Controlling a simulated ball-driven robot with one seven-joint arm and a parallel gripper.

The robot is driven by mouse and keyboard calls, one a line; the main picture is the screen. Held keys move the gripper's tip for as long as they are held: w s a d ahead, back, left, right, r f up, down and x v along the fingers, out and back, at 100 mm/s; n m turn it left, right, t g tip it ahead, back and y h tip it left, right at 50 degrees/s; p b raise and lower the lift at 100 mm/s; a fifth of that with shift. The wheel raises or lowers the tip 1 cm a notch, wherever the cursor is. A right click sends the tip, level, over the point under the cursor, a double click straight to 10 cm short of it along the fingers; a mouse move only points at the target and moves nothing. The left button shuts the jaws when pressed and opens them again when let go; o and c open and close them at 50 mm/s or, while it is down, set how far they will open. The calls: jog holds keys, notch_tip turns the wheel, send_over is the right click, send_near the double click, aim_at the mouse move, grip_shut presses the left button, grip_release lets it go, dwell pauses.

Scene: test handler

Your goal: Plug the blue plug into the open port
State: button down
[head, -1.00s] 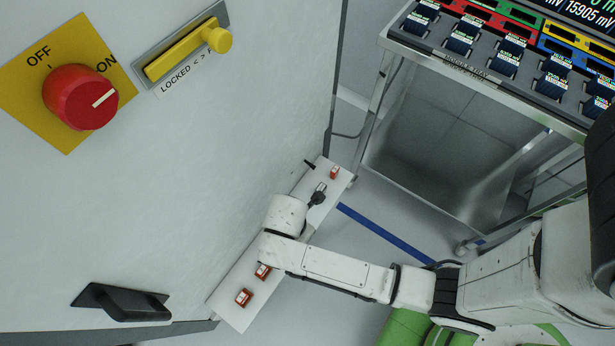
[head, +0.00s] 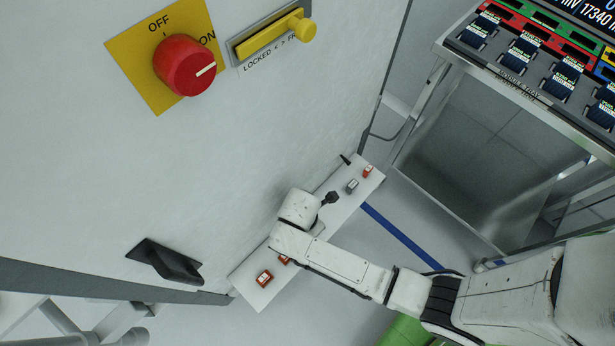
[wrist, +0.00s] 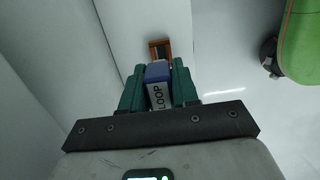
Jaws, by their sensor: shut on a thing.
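In the wrist view, the blue plug (wrist: 157,72), with a white label reading LOOP, sits between the green fingers of my gripper (wrist: 158,78), which is shut on it. An orange-framed port (wrist: 160,48) lies just beyond the plug's far end. A small gap seems to separate them, but the plug hides part of the port and I cannot tell the depth. In the head view, my white wrist is over the white strip at the cabinet's foot. The plug cannot be made out there. Orange-red ports show near my end of the strip (head: 264,278) and at its far end (head: 368,171).
A grey connector (head: 351,186) stands on the white strip (head: 335,222). The cabinet wall (head: 250,140) rises close beside my arm, with a red knob (head: 185,68), a yellow latch (head: 270,38) and a black handle (head: 165,262). A metal cart (head: 470,150) stands right.

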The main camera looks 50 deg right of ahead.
jog(key=shift+f+b, duration=1.2)
jog(key=shift+f, duration=0.95)
jog(key=shift+p, duration=0.85)
jog(key=shift+f+b, duration=0.65)
jog(key=shift+f, duration=0.2)
dwell(0.4)
jog(key=c, duration=0.8)
grip_release()
jog(key=shift+r, duration=0.1)
jog(key=r+p, duration=0.1)
jog(key=r, duration=0.2)
jog(key=r+p, duration=0.1)
jog(key=r, duration=0.3)
jog(key=a+r+p, duration=0.1)
jog(key=r, duration=0.2)
jog(key=shift+a+r, duration=0.1)
jog(key=shift+r, duration=0.15)
jog(key=s+d+r+m+p, duration=0.1)
jog(key=s+d+r+m, duration=0.2)
jog(key=r+m, duration=0.3)
jog(key=s+d+r+m+p, duration=0.1)
jog(key=s+d+r+m, duration=0.2)
jog(key=r+m, duration=0.2)
jog(key=s+d+r+m+t+y+p, duration=0.1)
jog(key=s+d+r+m, duration=0.2)
jog(key=r+m, duration=0.3)
jog(key=shift+s+r+m+p, duration=0.3)
jog(key=shift+s+m+p, duration=0.15)
jog(key=shift+m, duration=0.25)
